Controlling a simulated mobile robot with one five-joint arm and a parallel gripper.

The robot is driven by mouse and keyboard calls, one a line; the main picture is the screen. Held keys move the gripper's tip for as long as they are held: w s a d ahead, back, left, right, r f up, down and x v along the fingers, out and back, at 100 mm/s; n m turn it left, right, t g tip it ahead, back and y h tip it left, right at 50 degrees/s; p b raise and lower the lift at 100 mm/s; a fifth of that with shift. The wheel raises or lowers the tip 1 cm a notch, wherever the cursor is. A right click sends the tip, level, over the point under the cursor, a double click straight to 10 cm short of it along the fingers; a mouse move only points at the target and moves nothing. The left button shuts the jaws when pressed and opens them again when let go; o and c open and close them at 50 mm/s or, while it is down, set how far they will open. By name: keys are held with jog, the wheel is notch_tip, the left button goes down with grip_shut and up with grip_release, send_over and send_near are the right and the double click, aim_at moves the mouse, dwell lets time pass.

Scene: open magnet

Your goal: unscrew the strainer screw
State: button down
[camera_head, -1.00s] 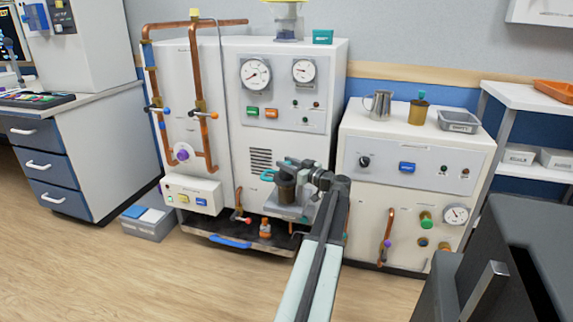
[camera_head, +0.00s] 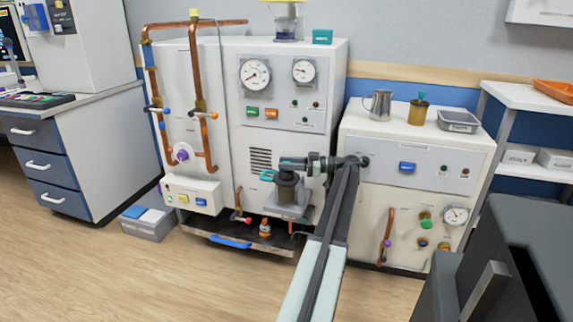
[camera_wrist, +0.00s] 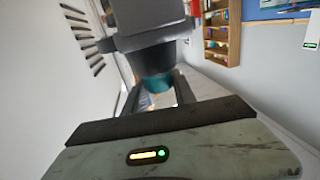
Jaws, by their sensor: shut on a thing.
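In the head view a dark cylindrical body (camera_head: 287,189) stands on a grey stand at the front of the tall white machine. A teal handle-like part (camera_head: 267,175) shows at its upper left. My gripper (camera_head: 286,165) reaches in from the right, level, at the top of this body, and partly hides it. In the wrist view a teal round part (camera_wrist: 157,83), which looks like the strainer screw, sits below a dark cylinder. My gripper (camera_wrist: 155,97) is shut on it, with one finger on each side. The exact contact is partly hidden.
The tall white machine (camera_head: 282,142) with gauges stands behind, with copper pipes (camera_head: 203,140) on its left. A lower white machine (camera_head: 415,190) stands close on the right, carrying a metal jug (camera_head: 379,104). A dark block (camera_head: 520,260) fills the lower right. Floor in front is clear.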

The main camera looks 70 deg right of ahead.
jog(key=shift+w, duration=0.1)
dwell(0.3)
jog(key=c, duration=1)
grip_release()
notch_tip(320, 180, up, 5)
jog(key=p, duration=0.5)
jog(key=a, duration=0.2)
jog(key=s+a+f+b, duration=0.1)
jog(key=shift+s+a, duration=0.1)
jog(key=shift+a, duration=0.1)
jog(key=s+a, duration=0.1)
jog(key=a, duration=0.3)
jog(key=s+a, duration=0.2)
jog(key=a, duration=0.1)
jog(key=s+a+r+p, duration=0.1)
jog(key=a, duration=0.3)
jog(key=shift+s+a, duration=0.3)
jog(key=shift+s, duration=0.05)
jog(key=shift+w, duration=0.1)
